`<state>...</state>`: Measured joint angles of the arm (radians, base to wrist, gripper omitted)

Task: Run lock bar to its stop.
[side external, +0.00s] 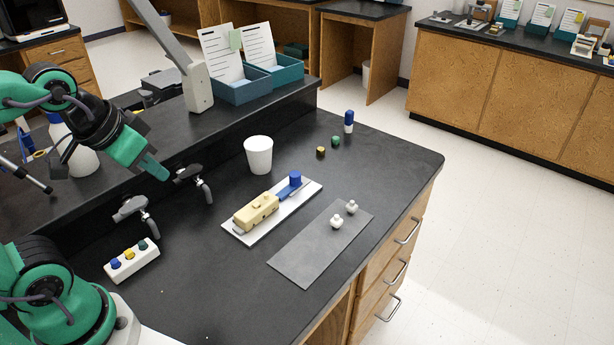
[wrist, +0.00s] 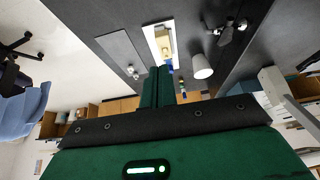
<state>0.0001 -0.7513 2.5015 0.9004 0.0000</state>
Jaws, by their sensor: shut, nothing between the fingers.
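A tan block (side external: 257,213) sits on a white base plate (side external: 240,239) on the black bench. A blue bar (side external: 285,193) with an upright blue knob (side external: 295,179) lies at the block's far right end and appears to run into it; this is likely the lock bar. My gripper (side external: 157,170) is shut and empty, up in the air left of the plate and well apart from it. In the wrist view, my shut fingers (wrist: 158,84) partly cover the blue part, and the tan block (wrist: 163,42) shows beyond them.
A grey mat (side external: 300,259) with two small white pieces lies right of the plate. A white cup (side external: 259,155) stands behind it. Taps (side external: 135,211) and a white block with coloured knobs (side external: 131,262) are at left.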

